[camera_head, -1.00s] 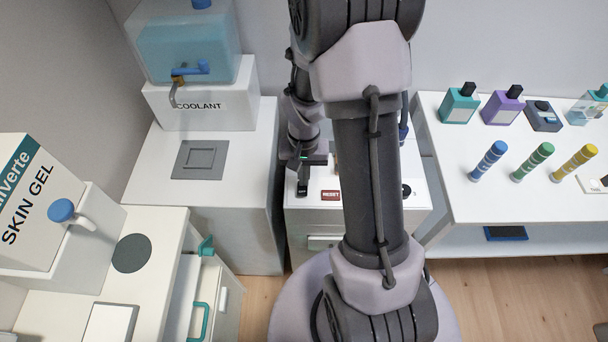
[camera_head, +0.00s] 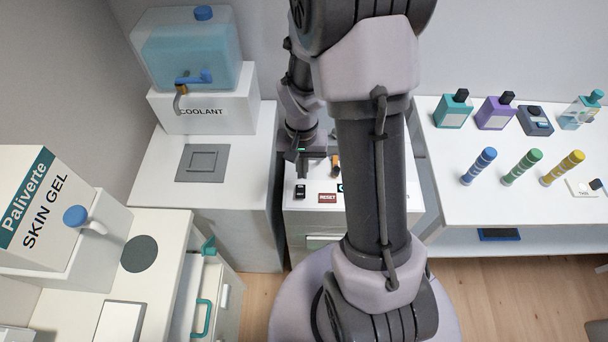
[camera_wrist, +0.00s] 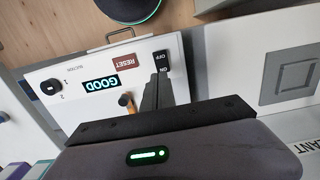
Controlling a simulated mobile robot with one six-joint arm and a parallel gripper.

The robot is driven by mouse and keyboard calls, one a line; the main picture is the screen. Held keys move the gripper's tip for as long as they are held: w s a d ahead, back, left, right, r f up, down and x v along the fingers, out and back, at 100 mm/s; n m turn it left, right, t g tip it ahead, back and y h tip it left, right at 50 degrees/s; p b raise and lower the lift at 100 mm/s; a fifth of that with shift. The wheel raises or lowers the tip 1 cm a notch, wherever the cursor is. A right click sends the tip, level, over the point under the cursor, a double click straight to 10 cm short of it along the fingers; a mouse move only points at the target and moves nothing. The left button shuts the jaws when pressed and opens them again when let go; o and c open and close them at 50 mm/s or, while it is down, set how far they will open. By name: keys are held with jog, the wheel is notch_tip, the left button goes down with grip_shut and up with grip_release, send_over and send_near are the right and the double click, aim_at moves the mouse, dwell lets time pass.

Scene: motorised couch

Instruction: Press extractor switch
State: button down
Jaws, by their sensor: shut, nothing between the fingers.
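A black rocker switch (camera_head: 300,191) marked ON and OFF sits on the white panel top in front of my arm. It also shows in the wrist view (camera_wrist: 162,61), just beyond my fingertips. No label reading "extractor" is legible. My gripper (camera_head: 301,168) is shut and empty, pointing down just above and behind the switch. In the wrist view the dark fingers (camera_wrist: 156,88) end close to the switch's ON side, and they appear apart from it. The panel's display (camera_wrist: 101,84) reads GOOD.
On the same panel are a red RESET button (camera_wrist: 128,61), a black rotary knob (camera_wrist: 50,87) and an orange-brown lever (camera_wrist: 125,101). A coolant tank (camera_head: 190,50) stands behind left. A shelf table (camera_head: 445,175) with bottles and coloured cylinders is at the right.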

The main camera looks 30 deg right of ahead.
notch_tip(320, 180, up, 8)
jog(key=w+p, duration=0.1)
jog(key=p, duration=0.1)
jog(key=shift+w+d+p, duration=0.25)
jog(key=shift+d+p, duration=0.1)
jog(key=shift+d, duration=0.05)
